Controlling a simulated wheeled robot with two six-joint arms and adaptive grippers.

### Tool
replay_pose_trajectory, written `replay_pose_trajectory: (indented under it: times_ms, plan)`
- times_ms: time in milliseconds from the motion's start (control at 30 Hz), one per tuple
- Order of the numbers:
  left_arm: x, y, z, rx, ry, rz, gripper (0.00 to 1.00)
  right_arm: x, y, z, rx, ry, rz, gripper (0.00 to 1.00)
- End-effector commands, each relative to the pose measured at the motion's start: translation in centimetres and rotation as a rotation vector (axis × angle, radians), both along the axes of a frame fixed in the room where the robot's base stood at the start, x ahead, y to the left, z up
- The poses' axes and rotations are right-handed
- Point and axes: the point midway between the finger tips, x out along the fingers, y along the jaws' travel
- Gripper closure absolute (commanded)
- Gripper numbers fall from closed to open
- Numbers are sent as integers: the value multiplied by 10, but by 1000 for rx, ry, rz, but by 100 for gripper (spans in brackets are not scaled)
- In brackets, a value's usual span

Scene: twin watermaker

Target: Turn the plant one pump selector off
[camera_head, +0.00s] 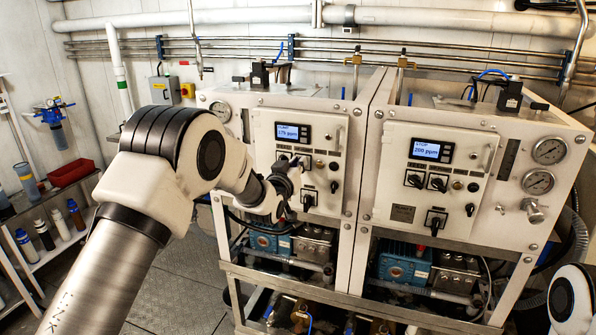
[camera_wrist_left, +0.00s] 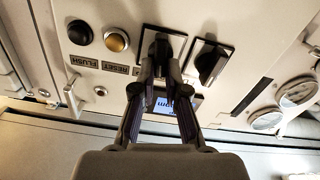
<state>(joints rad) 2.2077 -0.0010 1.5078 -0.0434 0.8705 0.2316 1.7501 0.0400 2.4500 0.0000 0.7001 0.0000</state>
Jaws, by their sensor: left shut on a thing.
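The left plant's panel (camera_head: 265,140) is a white box with a lit blue display (camera_head: 292,132). My left gripper (camera_head: 297,166) reaches its selector row from the lower left. In the left wrist view, which shows the panel upside down, my left gripper (camera_wrist_left: 160,75) is shut on a black selector knob (camera_wrist_left: 162,45), with a finger on either side. A second black selector (camera_wrist_left: 210,62) stands free beside it. The gripped knob's label is hidden, and its exact angle is hard to tell. My right gripper is not in view.
A black and a brass-coloured button (camera_wrist_left: 117,41) sit beside the gripped knob, over FLUSH and RESET labels. A larger selector (camera_head: 308,201) is lower on the left panel. The right plant's panel (camera_head: 425,185) has a display reading STOP. Shelves with bottles (camera_head: 42,231) stand at left.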

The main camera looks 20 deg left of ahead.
Motion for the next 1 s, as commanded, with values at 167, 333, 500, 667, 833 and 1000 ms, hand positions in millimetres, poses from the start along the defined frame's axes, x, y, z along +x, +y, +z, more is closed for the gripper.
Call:
replay_pose_trajectory:
  times_ms: [167,333,500,667,833,1000]
  plan:
    - [0,2,-4,-153,0,0,100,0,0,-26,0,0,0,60]
    - [0,4,-5,-315,5,-1,100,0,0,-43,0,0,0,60]
    - [0,5,-6,-475,12,-1,100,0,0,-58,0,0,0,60]
    - [0,7,-6,-611,17,-1,100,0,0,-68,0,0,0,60]
    - [0,8,-6,-728,20,0,100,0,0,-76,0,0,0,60]
    - [1,8,-5,-807,23,0,100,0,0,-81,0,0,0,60]
